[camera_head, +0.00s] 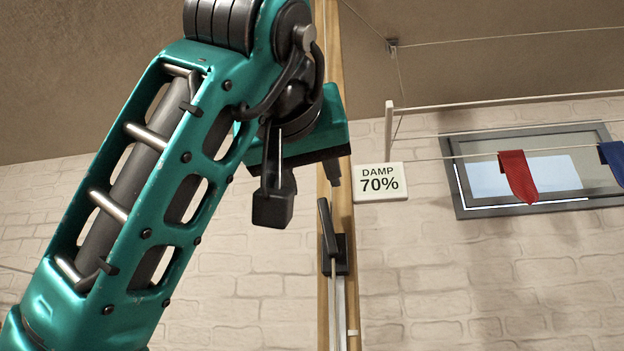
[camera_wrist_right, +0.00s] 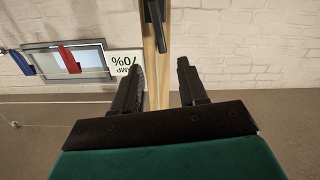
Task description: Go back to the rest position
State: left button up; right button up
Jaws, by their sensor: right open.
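My right gripper (camera_head: 303,190) is teal and black and hangs high in the head view, in front of a wooden post. Its two dark fingers stand apart, with nothing between them. In the right wrist view the open gripper (camera_wrist_right: 161,75) shows both fingers, with the post passing between them in the picture. A black lever (camera_head: 327,228) on a dark mount sits on the post, below the fingers in the head view; it also shows in the right wrist view (camera_wrist_right: 154,25). The lever and fingers appear apart. My left gripper is out of view.
The wooden post (camera_head: 323,300) stands upright before a pale brick wall. A white "DAMP 70%" sign (camera_head: 380,182) is to its right. Red cloth (camera_head: 518,176) and blue cloth (camera_head: 613,160) hang on a line before a grey-framed window (camera_head: 462,200). Thin cords run overhead.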

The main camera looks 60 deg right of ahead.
jog(key=shift+w, duration=0.15)
dwell(0.3)
